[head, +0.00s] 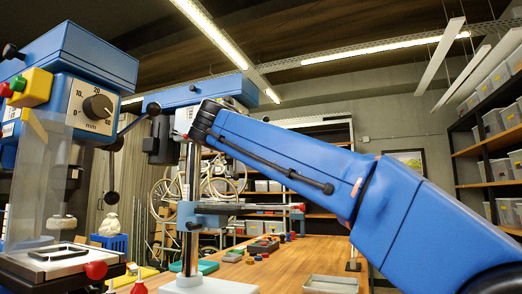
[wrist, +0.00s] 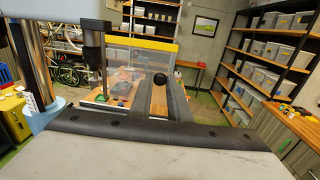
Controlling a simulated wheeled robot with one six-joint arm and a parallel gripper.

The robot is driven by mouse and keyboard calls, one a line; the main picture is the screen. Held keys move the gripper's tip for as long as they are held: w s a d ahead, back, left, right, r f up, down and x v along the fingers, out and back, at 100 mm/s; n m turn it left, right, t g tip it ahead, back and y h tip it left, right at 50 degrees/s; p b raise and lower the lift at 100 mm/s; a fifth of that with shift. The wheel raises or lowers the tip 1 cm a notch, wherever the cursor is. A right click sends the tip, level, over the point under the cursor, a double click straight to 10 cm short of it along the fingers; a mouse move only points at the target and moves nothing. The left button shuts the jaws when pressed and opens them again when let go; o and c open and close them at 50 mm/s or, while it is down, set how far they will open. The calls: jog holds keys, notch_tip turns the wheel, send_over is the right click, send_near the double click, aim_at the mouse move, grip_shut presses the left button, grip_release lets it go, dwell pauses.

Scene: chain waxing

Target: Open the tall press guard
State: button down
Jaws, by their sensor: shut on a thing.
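The tall press (head: 205,95) has a blue head and a chrome column, behind and right of the nearer press. Its clear guard (wrist: 126,60) with a yellow top edge shows in the wrist view, ahead of the dark spindle (wrist: 95,55). A round black knob (wrist: 160,78) sits at the guard's right side. My gripper (wrist: 156,92) has its dark fingers on either side of the knob and is shut on it. In the head view my blue arm reaches left to the tall press and its end hides the fingers and most of the guard.
A nearer blue press (head: 88,95) with a dial and its own clear guard stands at the left. The wooden bench (head: 285,276) holds a grey tray (head: 331,284) and small parts. Shelves (head: 490,165) line the right wall. The aisle in the wrist view looks clear.

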jog(key=shift+s+a, duration=0.6)
jog(key=shift+a, duration=0.15)
jog(key=shift+s+a, duration=0.55)
jog(key=shift+a, duration=0.2)
jog(key=shift+a+f, duration=0.1)
jog(key=c, duration=1.8)
grip_release()
jog(key=shift+w+a, duration=0.1)
jog(key=shift+c, duration=0.2)
jog(key=shift+o, duration=0.9)
jog(key=shift+w+a+f, duration=0.1)
jog(key=shift+a+f, duration=0.05)
jog(key=shift+d+r, duration=0.2)
jog(key=shift+d, duration=0.1)
